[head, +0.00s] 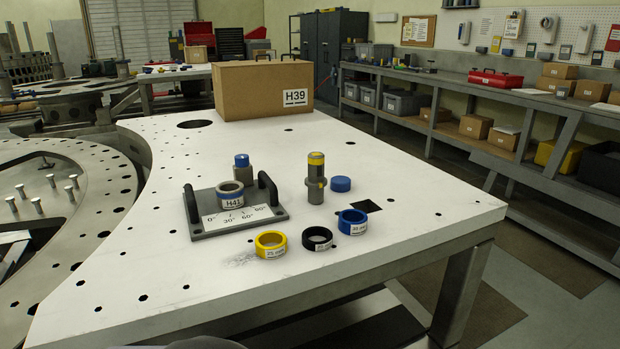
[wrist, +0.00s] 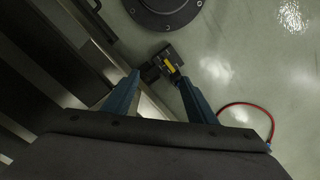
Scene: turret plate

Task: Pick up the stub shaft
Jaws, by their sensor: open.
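A grey stub shaft with a yellow top and a yellow band (head: 316,180) stands upright on the white plate (head: 400,190) in the head view. A shorter grey shaft piece with a blue top (head: 242,167) stands behind the handled fixture (head: 238,218); its lower part is hidden. I cannot tell by name alone which one is the stub shaft. My gripper (wrist: 159,77) shows in the wrist view, its two blue fingers apart with nothing between them. It points at the floor, and neither shaft is in that view. My gripper does not show in the head view.
A yellow ring (head: 271,244), a black ring (head: 317,238) and a blue ring (head: 352,222) lie near the front. A blue disc (head: 340,184) lies beside the yellow-topped shaft. A ring labelled H41 (head: 230,195) sits on the fixture. A cardboard box (head: 262,90) stands at the back.

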